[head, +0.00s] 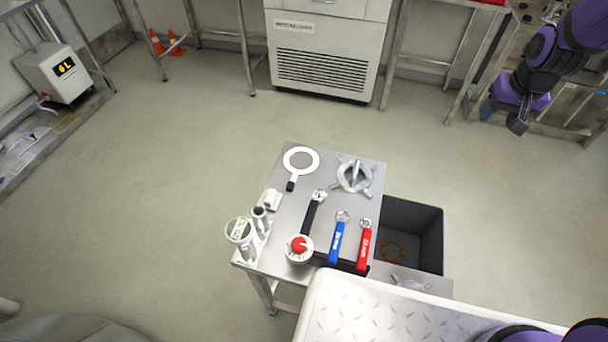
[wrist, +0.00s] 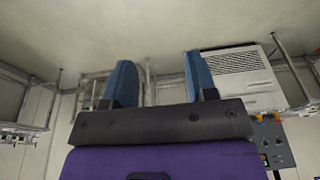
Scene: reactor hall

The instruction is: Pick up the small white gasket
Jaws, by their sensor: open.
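I cannot pick out a small white gasket for certain. On the metal cart top (head: 277,232) lies a white ring with a short black handle (head: 301,151), which looks more like a magnifier. A pale metal fitting with a rounded body and lugs (head: 354,187) lies to its right. A small white block (head: 272,200) sits near the left edge. My gripper (head: 503,115) is at the upper right of the head view, far from the cart. In the wrist view its two blue fingers (wrist: 160,75) stand apart with nothing between them.

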